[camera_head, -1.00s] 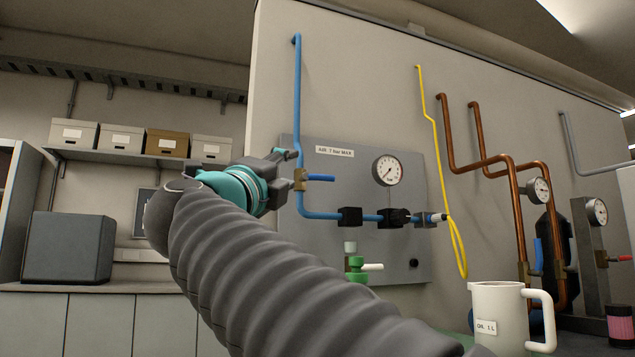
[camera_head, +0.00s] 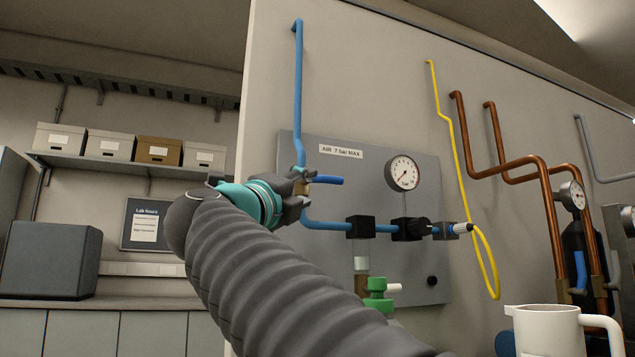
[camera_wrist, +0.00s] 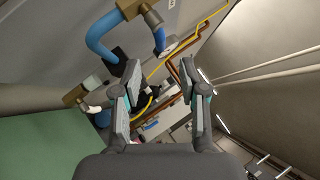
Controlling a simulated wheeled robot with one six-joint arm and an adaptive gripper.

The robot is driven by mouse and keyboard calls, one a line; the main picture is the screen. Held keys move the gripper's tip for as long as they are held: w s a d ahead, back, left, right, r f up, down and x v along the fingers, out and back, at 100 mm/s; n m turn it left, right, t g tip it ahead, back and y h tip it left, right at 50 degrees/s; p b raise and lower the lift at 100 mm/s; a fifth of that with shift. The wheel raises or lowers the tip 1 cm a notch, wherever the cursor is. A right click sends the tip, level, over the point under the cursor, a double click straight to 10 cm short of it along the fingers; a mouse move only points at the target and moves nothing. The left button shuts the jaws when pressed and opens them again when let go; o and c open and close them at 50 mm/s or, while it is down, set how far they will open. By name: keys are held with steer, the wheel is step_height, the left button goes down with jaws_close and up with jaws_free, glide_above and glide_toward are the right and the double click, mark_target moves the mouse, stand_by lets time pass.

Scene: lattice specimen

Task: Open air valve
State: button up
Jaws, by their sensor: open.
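The air valve is a brass body (camera_head: 301,182) on the vertical blue pipe (camera_head: 298,90), below the "AIR 7 bar MAX" label (camera_head: 341,151). Its blue lever (camera_head: 328,180) points right, across the line of the pipe. My gripper (camera_head: 306,196) is beside the valve body in the head view and partly covers it. In the wrist view my gripper (camera_wrist: 160,72) is open with nothing between its fingers. There the brass body (camera_wrist: 130,8) and the blue lever (camera_wrist: 159,40) lie above the fingertips. I cannot tell whether a finger touches the valve.
A pressure gauge (camera_head: 402,173) and black fittings (camera_head: 361,227) sit on the grey panel (camera_head: 370,275). A green fitting (camera_head: 378,295) is below. A white mug (camera_head: 545,330) stands at the lower right. A yellow hose (camera_head: 468,160) and copper pipes (camera_head: 540,185) are farther right.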

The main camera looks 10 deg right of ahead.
mark_target(324, 181)
steer(key=p+x, duration=0.2)
steer(key=x, duration=0.8)
steer(key=shift+d, duration=0.15)
steer(key=shift+c, duration=0.2)
jaws_close()
